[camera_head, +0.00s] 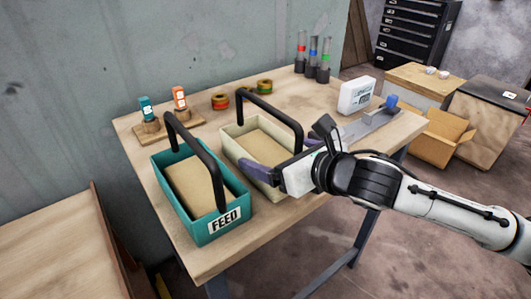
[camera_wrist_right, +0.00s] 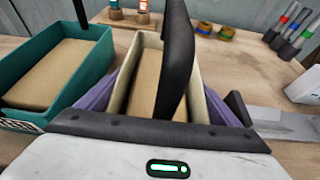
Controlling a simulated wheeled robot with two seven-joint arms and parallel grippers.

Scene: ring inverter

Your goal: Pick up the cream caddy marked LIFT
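The cream caddy (camera_head: 228,143) stands upright on the workbench, with a black arched handle and a tan filling. It also shows in the right wrist view (camera_wrist_right: 126,84), with its handle rising close to the camera. No LIFT mark shows; my gripper covers its near end. My right gripper (camera_head: 278,154) is at that end, its purple fingers spread on either side of the caddy's body. I cannot tell whether they touch its walls. The teal caddy (camera_head: 203,232) marked FEED stands just left of it, also with a black handle. My left gripper is not in view.
Behind are small teal and orange items on a wooden base (camera_head: 163,132), tape rolls (camera_head: 220,101) and several coloured-band tubes (camera_head: 313,62). A white box (camera_head: 356,95) and a grey metal plate (camera_head: 370,124) lie to the right. The workbench's (camera_head: 215,262) front edge is close to both caddies.

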